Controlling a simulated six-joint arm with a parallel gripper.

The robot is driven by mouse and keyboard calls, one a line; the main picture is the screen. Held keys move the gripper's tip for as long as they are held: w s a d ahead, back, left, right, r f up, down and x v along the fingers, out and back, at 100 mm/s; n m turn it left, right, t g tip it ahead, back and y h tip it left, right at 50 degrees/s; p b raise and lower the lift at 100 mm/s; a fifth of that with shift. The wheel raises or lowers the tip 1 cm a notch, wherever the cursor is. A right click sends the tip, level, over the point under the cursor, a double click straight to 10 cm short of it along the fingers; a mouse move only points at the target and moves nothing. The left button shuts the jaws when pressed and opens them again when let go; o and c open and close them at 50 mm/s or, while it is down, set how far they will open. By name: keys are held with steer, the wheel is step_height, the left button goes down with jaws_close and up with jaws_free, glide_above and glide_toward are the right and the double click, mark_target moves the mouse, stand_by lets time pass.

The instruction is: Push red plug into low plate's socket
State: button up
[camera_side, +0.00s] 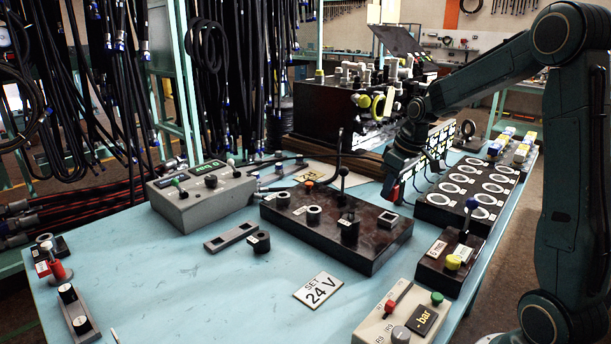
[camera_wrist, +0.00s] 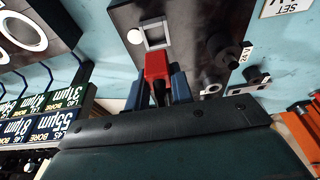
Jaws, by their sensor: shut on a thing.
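My gripper (camera_side: 393,183) points down above the right part of the dark low plate (camera_side: 290,224), its blue fingers shut on the red plug (camera_side: 396,193). In the wrist view, the red plug (camera_wrist: 157,66) sits between the blue fingertips of my gripper (camera_wrist: 158,84). A square, light-rimmed socket (camera_side: 388,219) is at the plate's right end; it also shows in the wrist view as a square socket (camera_wrist: 153,36) just beyond the plug. In the side view the plug is above the socket and apart from it. The plug's lower end is hard to make out.
A black lever (camera_side: 343,176) and a black knob (camera_side: 348,229) stand up from the low plate. A dark block with ring sockets (camera_side: 466,189) is to the right. A grey control box (camera_side: 200,195) stands left. The blue table's front left is mostly clear.

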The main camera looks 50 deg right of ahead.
mark_target(389, 198)
steer(key=shift+f, duration=1.85)
steer(key=shift+f, duration=1)
stand_by(0.5)
steer(key=o, duration=1)
steer(key=shift+o, duration=0.2)
steer(key=v, duration=1.3)
steer(key=shift+r, duration=0.4)
steer(key=shift+a, duration=0.1)
steer(key=s+a+r+t, duration=0.1)
steer(key=s+a+r, duration=0.15)
steer(key=a, duration=0.35)
steer(key=s+a+r, duration=0.1)
steer(key=s+a, duration=0.2)
steer(key=a, duration=0.4)
steer(key=s+a+f+t, duration=0.1)
steer(key=s+a+f, duration=0.1)
steer(key=s+a, duration=0.5)
steer(key=s, duration=0.4)
steer(key=shift+a+f, duration=0.15)
steer(key=shift+f, duration=0.05)
